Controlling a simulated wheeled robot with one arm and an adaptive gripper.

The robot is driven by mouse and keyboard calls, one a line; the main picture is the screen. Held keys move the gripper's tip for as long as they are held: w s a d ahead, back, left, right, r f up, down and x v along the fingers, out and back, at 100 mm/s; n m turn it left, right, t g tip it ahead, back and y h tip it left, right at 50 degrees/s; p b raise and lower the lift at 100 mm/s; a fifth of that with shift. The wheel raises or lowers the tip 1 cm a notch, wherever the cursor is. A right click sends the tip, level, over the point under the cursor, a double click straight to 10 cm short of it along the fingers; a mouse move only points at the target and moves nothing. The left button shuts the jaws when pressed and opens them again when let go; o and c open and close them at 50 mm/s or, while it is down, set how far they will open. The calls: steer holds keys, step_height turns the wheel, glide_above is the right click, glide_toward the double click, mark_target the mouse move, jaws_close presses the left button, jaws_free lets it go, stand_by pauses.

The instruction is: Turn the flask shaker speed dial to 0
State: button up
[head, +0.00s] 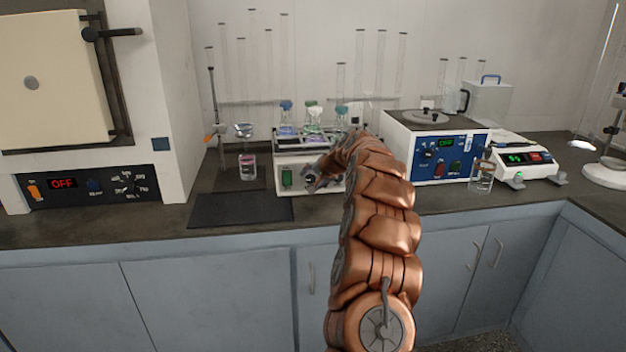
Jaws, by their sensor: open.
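The flask shaker (290,158) stands on the dark counter against the back wall, left of my arm. Several stoppered flasks (313,118) with blue and green caps sit on its top. A green switch (287,178) shows on the left of its front panel. A dark round knob, apparently the speed dial (309,178), shows beside it, partly covered by my gripper. My gripper (314,181) is open, small in the picture, right at the dial. I cannot tell whether it touches the dial. The dial's marks are too small to read, and my arm hides the right part of the shaker.
A furnace (62,190) with an OFF display stands at the left. A dark mat (240,210) lies on the counter, with a beaker (247,167) behind it. A blue-panelled bath (440,160), a beaker (481,177) and a balance (522,160) stand at right.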

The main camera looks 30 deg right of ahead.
steer(key=v, duration=1.2)
stand_by(0.4)
steer(key=shift+a, duration=0.1)
steer(key=s+a+f+n+g+y, duration=0.15)
steer(key=s+a, duration=0.25)
steer(key=a, duration=0.6)
steer(key=s+a+n+g+y, duration=0.1)
steer(key=s+a+n+g, duration=0.15)
steer(key=a, duration=0.85)
steer(key=s+a+f+n+g, duration=0.3)
steer(key=s+a+n, duration=0.1)
steer(key=s+a, duration=0.85)
steer(key=s+f+n+g+h, duration=0.1)
steer(key=s+f+n+g, duration=0.2)
steer(key=s, duration=1.3)
steer(key=s+f+g+h, duration=0.25)
steer(key=s+f, duration=0.25)
steer(key=s, duration=1)
steer(key=s+p+v, duration=0.3)
steer(key=p+v, duration=1.1)
steer(key=v, duration=0.1)
steer(key=shift+s+d+r+t+y+p, duration=0.25)
steer(key=shift+r+t+y+p, duration=0.1)
steer(key=shift+r, duration=0.45)
